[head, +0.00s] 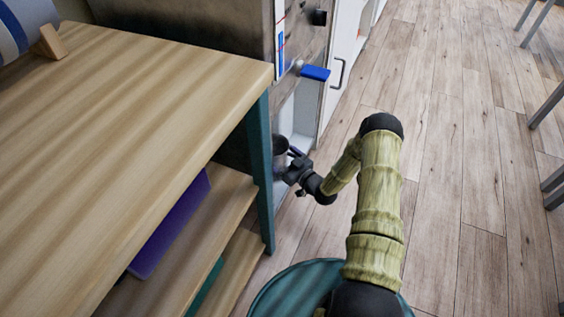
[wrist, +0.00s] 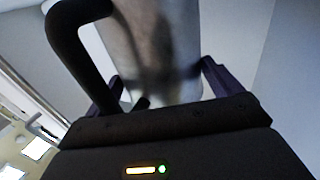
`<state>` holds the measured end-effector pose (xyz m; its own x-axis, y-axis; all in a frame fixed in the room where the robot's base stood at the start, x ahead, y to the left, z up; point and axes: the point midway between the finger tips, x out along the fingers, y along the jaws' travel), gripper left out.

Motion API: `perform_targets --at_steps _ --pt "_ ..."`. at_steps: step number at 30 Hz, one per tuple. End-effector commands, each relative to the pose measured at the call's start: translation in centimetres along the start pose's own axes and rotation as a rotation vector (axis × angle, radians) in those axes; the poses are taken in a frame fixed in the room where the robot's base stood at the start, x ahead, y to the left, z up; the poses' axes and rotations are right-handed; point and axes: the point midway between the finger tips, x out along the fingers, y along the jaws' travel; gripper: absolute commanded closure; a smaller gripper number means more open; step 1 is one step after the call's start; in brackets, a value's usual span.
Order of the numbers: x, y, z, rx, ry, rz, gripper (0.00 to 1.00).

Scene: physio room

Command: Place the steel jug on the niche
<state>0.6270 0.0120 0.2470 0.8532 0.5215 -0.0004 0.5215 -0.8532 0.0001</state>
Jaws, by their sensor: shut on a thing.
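The steel jug (wrist: 160,50) fills the upper middle of the wrist view, with its black handle (wrist: 75,50) on the left. My gripper (wrist: 165,90) has one finger on each side of the jug's body and is shut on it. In the head view my gripper (head: 294,165) is at the front of the niche (head: 303,115), a pale recess in the grey cabinet. The jug (head: 281,144) shows there only as a small grey part, mostly hidden behind the table's corner post and my gripper. I cannot tell whether its base touches the niche floor.
A wooden table (head: 140,90) with lower shelves and a teal post (head: 259,160) stands close left of my gripper.

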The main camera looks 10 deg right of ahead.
Motion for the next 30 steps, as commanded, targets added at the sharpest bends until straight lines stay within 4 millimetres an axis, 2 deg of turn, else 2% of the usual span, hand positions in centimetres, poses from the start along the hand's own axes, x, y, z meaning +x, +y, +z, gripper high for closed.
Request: perform_targets --at_steps 1,2,14,15,16,26,30 --pt "0.0 0.0 1.0 0.0 0.002 0.0 0.4" --pt "0.0 0.0 1.2 -0.001 0.002 0.0 0.4" --pt "0.0 0.0 1.4 -0.001 0.002 0.0 0.4" --pt "0.0 0.0 1.5 -0.001 0.001 0.0 0.07" --pt "0.0 0.0 1.4 -0.001 0.001 0.0 0.01" --pt "0.0 0.0 0.9 -0.001 0.001 0.0 0.0" --pt "-1.4 0.1 0.9 0.001 -0.002 0.002 0.0"
